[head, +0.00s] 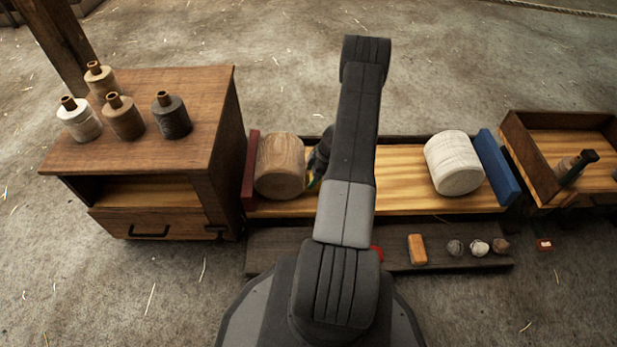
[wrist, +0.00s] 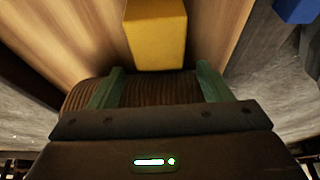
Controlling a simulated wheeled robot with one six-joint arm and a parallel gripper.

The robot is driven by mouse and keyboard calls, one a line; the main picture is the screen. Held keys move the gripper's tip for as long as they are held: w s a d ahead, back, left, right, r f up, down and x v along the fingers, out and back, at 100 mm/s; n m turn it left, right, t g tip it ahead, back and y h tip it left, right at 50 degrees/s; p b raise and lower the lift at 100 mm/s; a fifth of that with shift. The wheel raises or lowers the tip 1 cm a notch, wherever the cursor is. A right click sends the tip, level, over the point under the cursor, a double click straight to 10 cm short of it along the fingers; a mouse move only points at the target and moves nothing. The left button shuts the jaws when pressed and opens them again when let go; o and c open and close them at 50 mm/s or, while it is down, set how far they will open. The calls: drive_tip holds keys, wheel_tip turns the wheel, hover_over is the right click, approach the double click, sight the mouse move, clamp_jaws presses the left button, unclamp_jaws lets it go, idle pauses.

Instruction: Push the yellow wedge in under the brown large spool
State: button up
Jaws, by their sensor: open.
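The brown large spool (head: 280,167) lies on the wooden bench at its left end, close by the dark red end board. Its ribbed brown side also shows in the wrist view (wrist: 155,90), behind and between the fingers. The yellow wedge (wrist: 155,35) lies on the planks at the top of the wrist view, its near end seeming to meet the spool's edge; whether they touch, I cannot tell. In the head view only a sliver of yellow shows beside my arm. My gripper (wrist: 161,70) is open, its green fingers over the spool and pointing toward the wedge.
A white large spool (head: 455,163) lies at the bench's right by a blue end board (head: 497,167). A cabinet (head: 210,100) with several small spools stands left. The lower step (head: 290,240) holds an orange block (head: 417,249) and several small balls. The bench (head: 400,185) is clear mid-right.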

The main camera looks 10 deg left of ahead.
drive_tip(key=s+p+v, duration=0.1)
drive_tip(key=p+v, duration=0.2)
drive_tip(key=v, duration=0.7)
drive_tip(key=shift+w+d+r, duration=0.25)
drive_tip(key=shift+w, duration=0.15)
drive_tip(key=shift+w, duration=0.1)
drive_tip(key=shift+w+d+r+t+h, duration=0.8)
drive_tip(key=shift+w+t, duration=0.8)
drive_tip(key=shift+w, duration=1.75)
drive_tip(key=shift+w+d+r+t+h, duration=0.55)
drive_tip(key=shift+w+r+t+h, duration=0.75)
drive_tip(key=shift+w, duration=2.05)
drive_tip(key=s+a+f+g, duration=0.1)
drive_tip(key=s, duration=0.3)
drive_tip(key=s+a+f+g, duration=0.1)
drive_tip(key=s+f+g, duration=0.1)
drive_tip(key=s, duration=0.3)
drive_tip(key=s+a+f+g, duration=0.1)
drive_tip(key=s, duration=0.3)
drive_tip(key=shift+s+a+f+g+b, duration=0.3)
drive_tip(key=shift+s+a+g, duration=0.1)
